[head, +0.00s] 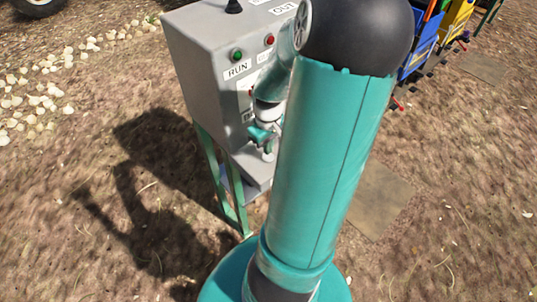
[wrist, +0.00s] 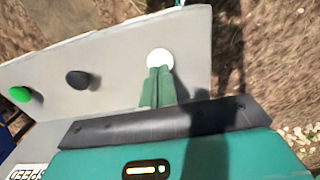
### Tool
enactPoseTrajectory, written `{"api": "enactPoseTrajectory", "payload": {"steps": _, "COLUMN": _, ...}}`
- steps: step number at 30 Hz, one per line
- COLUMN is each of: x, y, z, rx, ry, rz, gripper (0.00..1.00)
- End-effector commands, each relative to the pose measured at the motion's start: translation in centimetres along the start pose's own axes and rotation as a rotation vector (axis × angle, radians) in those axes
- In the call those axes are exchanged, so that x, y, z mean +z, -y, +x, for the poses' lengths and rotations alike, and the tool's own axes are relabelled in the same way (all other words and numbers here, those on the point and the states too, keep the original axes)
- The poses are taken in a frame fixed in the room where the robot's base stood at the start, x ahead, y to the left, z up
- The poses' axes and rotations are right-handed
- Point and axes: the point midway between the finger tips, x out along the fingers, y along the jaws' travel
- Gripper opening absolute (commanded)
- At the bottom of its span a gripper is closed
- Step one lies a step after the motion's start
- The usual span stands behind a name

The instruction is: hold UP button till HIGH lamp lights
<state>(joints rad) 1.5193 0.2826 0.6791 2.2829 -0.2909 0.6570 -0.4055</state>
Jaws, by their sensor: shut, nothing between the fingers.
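A grey control box (head: 205,75) stands on green legs, with a green round piece (head: 237,55) above a RUN label and a red one (head: 269,41) beside it. My gripper (head: 264,136) is at the lower front of the box, partly hidden by my arm. In the wrist view my shut, empty fingers (wrist: 160,72) reach to the lower edge of a white round button (wrist: 160,60); I cannot tell whether they press it. A black button (wrist: 78,80) and a green button (wrist: 20,94) sit to its left. The UP label and HIGH lamp cannot be made out.
A black knob (head: 233,7) tops the box. Blue (head: 420,45) and yellow (head: 456,20) containers stand at the upper right. A flat slab (head: 375,200) lies right of my arm. The ground right of it is open.

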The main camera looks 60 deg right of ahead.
Motion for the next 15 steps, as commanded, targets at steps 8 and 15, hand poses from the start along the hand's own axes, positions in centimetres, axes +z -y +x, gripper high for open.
{"api": "enactPoseTrajectory", "payload": {"steps": 8, "x": 0.0, "y": 0.0, "z": 0.5, "rx": -0.001, "ry": 0.000, "rz": 0.000, "gripper": 0.00}}
{"api": "enactPoseTrajectory", "payload": {"steps": 15, "x": 0.0, "y": 0.0, "z": 1.1, "rx": 0.000, "ry": 0.000, "rz": -0.001, "gripper": 0.00}}
